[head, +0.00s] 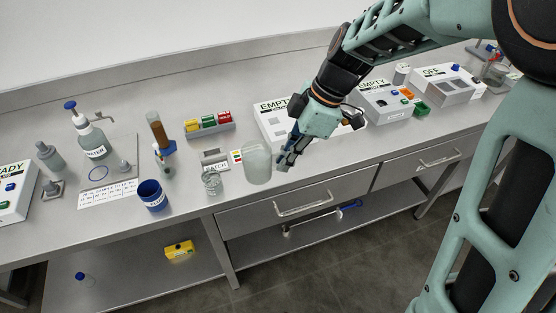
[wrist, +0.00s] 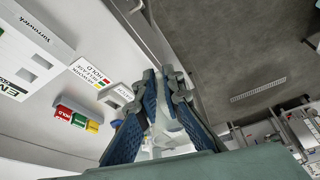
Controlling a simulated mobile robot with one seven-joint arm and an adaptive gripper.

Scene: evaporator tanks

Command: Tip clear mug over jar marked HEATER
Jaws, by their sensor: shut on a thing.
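The clear mug (head: 257,163) is frosted and see-through, roughly upright, near the front edge of the bench in the head view. My gripper (head: 283,158) comes from its right and is shut on it. In the wrist view my gripper (wrist: 165,122) has its blue pads closing on a pale piece of the mug (wrist: 171,132); most of the mug is hidden there. A small clear glass jar (head: 212,184) stands left of the mug, apart from it. No HEATER label is readable; the jar's marking is too small to read.
A blue cup (head: 152,196) and a pump bottle (head: 93,141) stand further left. A white EMPTY box (head: 275,124) and a colored-block rack (head: 209,125) are behind the mug. Drawers (head: 302,204) lie below the front edge.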

